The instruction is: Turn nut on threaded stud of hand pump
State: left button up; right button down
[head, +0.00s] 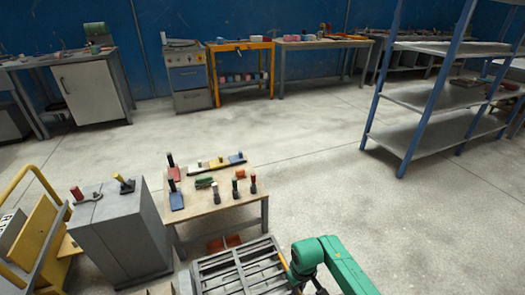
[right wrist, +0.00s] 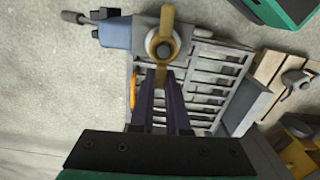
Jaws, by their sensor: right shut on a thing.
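The hand pump (right wrist: 116,33) is blue with a grey handle at its left end, at the top of the right wrist view. The yellow nut (right wrist: 168,18), with two long arms, sits around the grey threaded stud (right wrist: 163,50) beside the pump. My right gripper (right wrist: 161,78) is shut on the nut's lower arm, which shows between the two dark fingers. In the head view my green right arm reaches in at the bottom right; its fingers, the pump and the nut cannot be made out there. My left gripper is in neither view.
The grey slatted mould (head: 240,272) lies below the stud; it also shows in the right wrist view (right wrist: 190,122). A wooden table (head: 200,207) with several clamps, a grey cabinet (head: 120,240) and a yellow cart (head: 35,235) stand left. The floor (head: 360,230) to the right is clear.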

jog(key=c, duration=0.8)
grip_release()
notch_tip(320, 180, up, 15)
jog(key=p, duration=0.4)
jog(key=shift+f, duration=0.15)
